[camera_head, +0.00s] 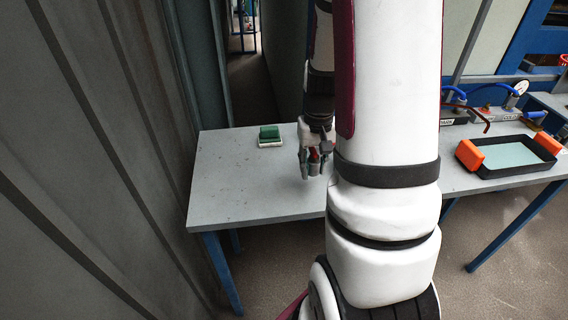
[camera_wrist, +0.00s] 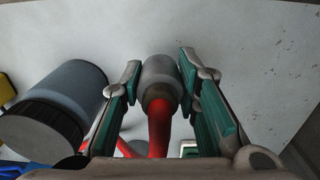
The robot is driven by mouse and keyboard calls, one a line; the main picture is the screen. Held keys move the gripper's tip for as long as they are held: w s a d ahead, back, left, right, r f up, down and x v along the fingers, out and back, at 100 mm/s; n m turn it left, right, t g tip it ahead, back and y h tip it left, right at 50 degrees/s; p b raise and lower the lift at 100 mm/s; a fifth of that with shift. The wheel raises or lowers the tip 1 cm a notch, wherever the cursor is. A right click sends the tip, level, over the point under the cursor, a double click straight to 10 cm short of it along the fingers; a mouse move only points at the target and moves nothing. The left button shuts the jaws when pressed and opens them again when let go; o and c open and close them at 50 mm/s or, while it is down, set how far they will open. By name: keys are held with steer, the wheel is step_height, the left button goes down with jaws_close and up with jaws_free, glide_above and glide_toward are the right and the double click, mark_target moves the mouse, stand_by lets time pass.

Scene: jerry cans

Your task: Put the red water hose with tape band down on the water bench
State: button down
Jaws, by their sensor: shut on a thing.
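My gripper (camera_head: 315,160) is over the grey bench top (camera_head: 240,190), just left of my arm. In the wrist view my gripper (camera_wrist: 160,72) is shut on the red hose (camera_wrist: 159,130), with the hose's grey end fitting (camera_wrist: 160,78) between the two green-padded fingers. The red hose runs back toward the wrist, and a red part also shows low between the fingers. In the head view only a small bit of red (camera_head: 314,154) shows at the fingers. I cannot make out the tape band, nor whether the hose touches the bench.
A dark grey container with a black ribbed cap (camera_wrist: 42,130) lies close left of the fingers in the wrist view. A green block on a white base (camera_head: 270,136) stands at the bench's back. A black tray (camera_head: 510,172) with orange ends is right. The bench's left front is clear.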

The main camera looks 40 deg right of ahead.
steer(key=w+a, duration=0.1)
steer(key=w, duration=0.3)
steer(key=w+a+f, duration=0.1)
steer(key=w, duration=0.3)
steer(key=w+a, duration=0.2)
steer(key=w, duration=0.3)
steer(key=shift+a+f, duration=0.1)
steer(key=shift+f, duration=0.05)
steer(key=shift+f+p, duration=0.4)
steer(key=shift+f, duration=1.35)
steer(key=shift+f, duration=0.1)
steer(key=shift+f, duration=0.45)
steer(key=shift+f+b, duration=0.1)
steer(key=shift+b, duration=0.2)
steer(key=c, duration=1.2)
jaws_free()
